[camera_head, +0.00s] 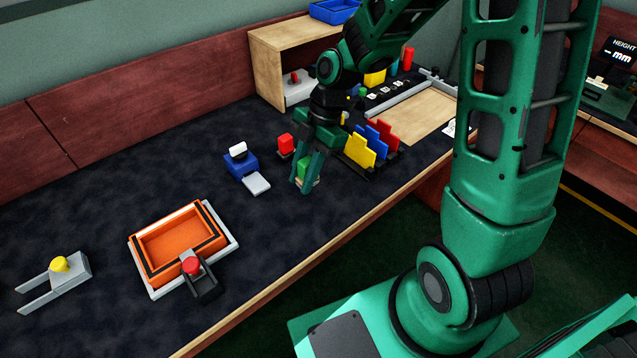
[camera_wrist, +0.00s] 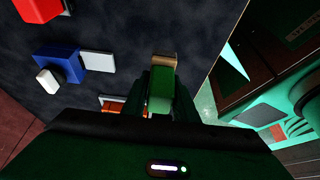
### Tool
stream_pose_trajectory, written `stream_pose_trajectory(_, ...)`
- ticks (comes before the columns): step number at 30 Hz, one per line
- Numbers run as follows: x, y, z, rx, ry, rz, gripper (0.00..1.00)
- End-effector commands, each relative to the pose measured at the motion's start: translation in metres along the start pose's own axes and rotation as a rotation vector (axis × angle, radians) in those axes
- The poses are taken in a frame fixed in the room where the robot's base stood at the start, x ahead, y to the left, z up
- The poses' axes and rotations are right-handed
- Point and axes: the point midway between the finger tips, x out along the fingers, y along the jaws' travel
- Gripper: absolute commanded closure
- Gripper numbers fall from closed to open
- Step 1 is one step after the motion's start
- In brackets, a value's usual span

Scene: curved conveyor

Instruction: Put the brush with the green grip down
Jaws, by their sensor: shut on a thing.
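The brush with the green grip (camera_head: 303,169) is between the fingers of my gripper (camera_head: 307,176) in the head view. My gripper is shut on it and points down over the dark worktop (camera_head: 120,210). In the wrist view the green grip (camera_wrist: 161,88) shows between the fingers of my gripper (camera_wrist: 165,95), with a tan end (camera_wrist: 164,58) beyond it. The fingers partly hide the brush. I cannot tell whether its lower end touches the worktop.
A rack of coloured cards (camera_head: 360,150) is close on the right. An orange tray (camera_head: 180,240) lies at front left. The worktop's front edge (camera_head: 290,270) is near; bare worktop lies between.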

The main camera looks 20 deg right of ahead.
Motion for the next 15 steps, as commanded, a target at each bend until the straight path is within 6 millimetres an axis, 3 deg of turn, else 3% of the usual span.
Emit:
stream_pose_trajectory(6, 0.006, 0.004, 0.048, 0.006, 0.001, 0.001, 1.0)
stream_pose_trajectory(15, 0.013, 0.006, 0.07, 0.005, 0.001, 0.001, 1.0)
